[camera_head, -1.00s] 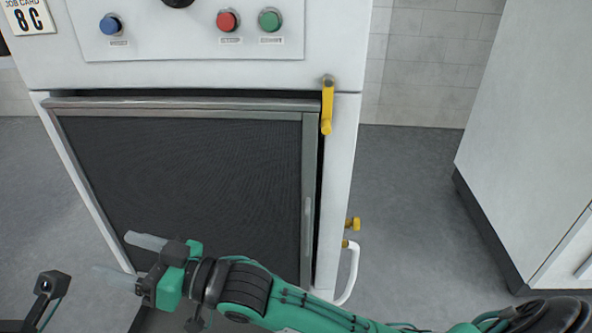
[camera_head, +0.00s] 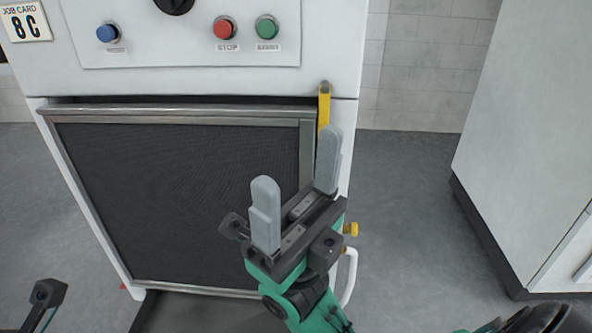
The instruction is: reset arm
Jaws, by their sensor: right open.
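My right gripper (camera_head: 296,177) is raised in front of the right side of the washer door. Its two grey fingers point up and stand apart, with nothing between them. The washer (camera_head: 335,60) is a white cabinet with a dark mesh door (camera_head: 180,190) in a metal frame. A yellow latch lever (camera_head: 324,103) hangs at the door's top right corner, its lower part hidden behind a finger. I cannot tell whether the finger touches it. A small dark part of my left arm (camera_head: 45,295) shows at the lower left; its fingers are out of view.
The panel above the door has a blue button (camera_head: 108,33), a red stop button (camera_head: 224,27) and a green button (camera_head: 265,27). A yellow knob (camera_head: 350,229) and white handle (camera_head: 349,275) stick out at right. A white cabinet (camera_head: 530,140) stands beyond clear floor.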

